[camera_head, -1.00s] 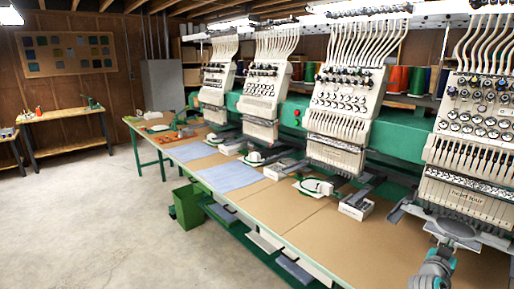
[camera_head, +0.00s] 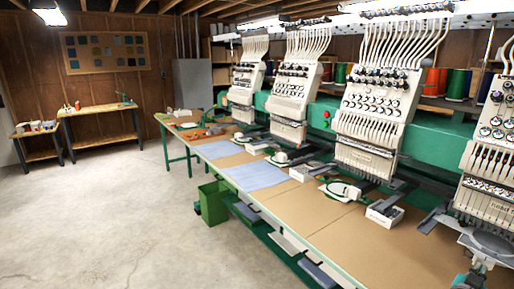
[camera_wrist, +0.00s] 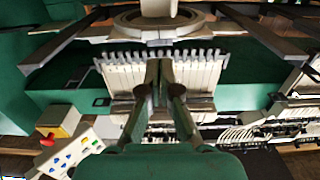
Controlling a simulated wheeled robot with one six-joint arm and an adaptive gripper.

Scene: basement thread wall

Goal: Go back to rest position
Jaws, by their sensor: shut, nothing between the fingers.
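My gripper (camera_wrist: 160,75) shows in the wrist view with its two fingers together and nothing between them. It points at the underside of an embroidery machine head, where a row of pale needle bars (camera_wrist: 205,72) and a round grey hoop holder (camera_wrist: 150,20) show. In the head view only a small part of my arm shows at the bottom right, below the nearest embroidery head (camera_head: 490,195); the fingertips cannot be made out there.
A long brown-topped table (camera_head: 330,230) runs under several embroidery heads, with blue cloth sheets (camera_head: 255,176) on it. A green bin (camera_head: 213,202) stands beside it. Workbenches (camera_head: 103,110) stand at the far wall. The concrete floor (camera_head: 120,220) at left is clear.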

